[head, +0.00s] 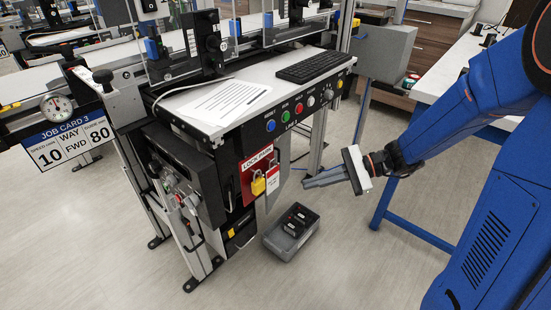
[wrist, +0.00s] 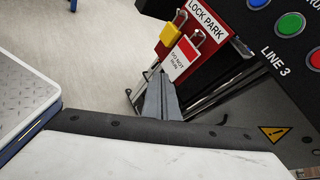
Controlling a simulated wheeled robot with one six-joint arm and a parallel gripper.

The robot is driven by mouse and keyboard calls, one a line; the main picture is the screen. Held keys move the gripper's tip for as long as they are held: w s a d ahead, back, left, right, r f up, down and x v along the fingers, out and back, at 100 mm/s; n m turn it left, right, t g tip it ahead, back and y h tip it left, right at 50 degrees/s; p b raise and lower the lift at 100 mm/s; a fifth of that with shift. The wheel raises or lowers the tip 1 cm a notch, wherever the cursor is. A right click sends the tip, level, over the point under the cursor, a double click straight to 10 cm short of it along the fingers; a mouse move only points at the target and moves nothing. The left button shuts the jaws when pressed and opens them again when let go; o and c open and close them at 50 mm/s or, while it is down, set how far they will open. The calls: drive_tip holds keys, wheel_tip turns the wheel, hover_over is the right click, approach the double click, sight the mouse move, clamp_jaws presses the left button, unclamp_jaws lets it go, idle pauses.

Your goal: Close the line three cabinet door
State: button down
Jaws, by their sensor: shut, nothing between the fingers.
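The line three station (head: 290,125) has a dark front panel marked LINE 3 with a row of coloured buttons; it also shows in the wrist view (wrist: 276,55). Below it is a red LOCK PARK board (head: 247,185) with a yellow padlock (head: 258,186) and a DO NOT RUN tag (head: 272,178). I cannot clearly pick out the cabinet door or tell how far it stands open. My gripper (head: 305,184) is shut and empty, in front of the station and right of the board. In the wrist view the fingers (wrist: 161,98) appear just below the tag.
A grey bin (head: 291,233) with dark items stands on the floor below my gripper. A keyboard (head: 310,66) and a printed sheet (head: 226,100) lie on the station top. A blue-legged bench (head: 452,72) is at the right.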

drive_tip(key=w+d+f+m+t+y, duration=0.1)
drive_tip(key=w+f+m+t+y, duration=0.1)
drive_tip(key=w+f+m+t, duration=0.45)
drive_tip(key=w+f+m+t+y, duration=0.1)
drive_tip(key=w+f+m, duration=0.15)
drive_tip(key=w, duration=0.75)
drive_tip(key=x, duration=1.3)
drive_tip(key=shift+s+a+r+m, duration=0.2)
drive_tip(key=shift+a+r+m, duration=0.1)
drive_tip(key=shift+m, duration=0.1)
drive_tip(key=shift+g, duration=0.25)
drive_tip(key=x, duration=0.9)
drive_tip(key=shift+w+a+r, duration=0.15)
drive_tip(key=shift+w+a, duration=0.1)
drive_tip(key=shift+w, duration=0.05)
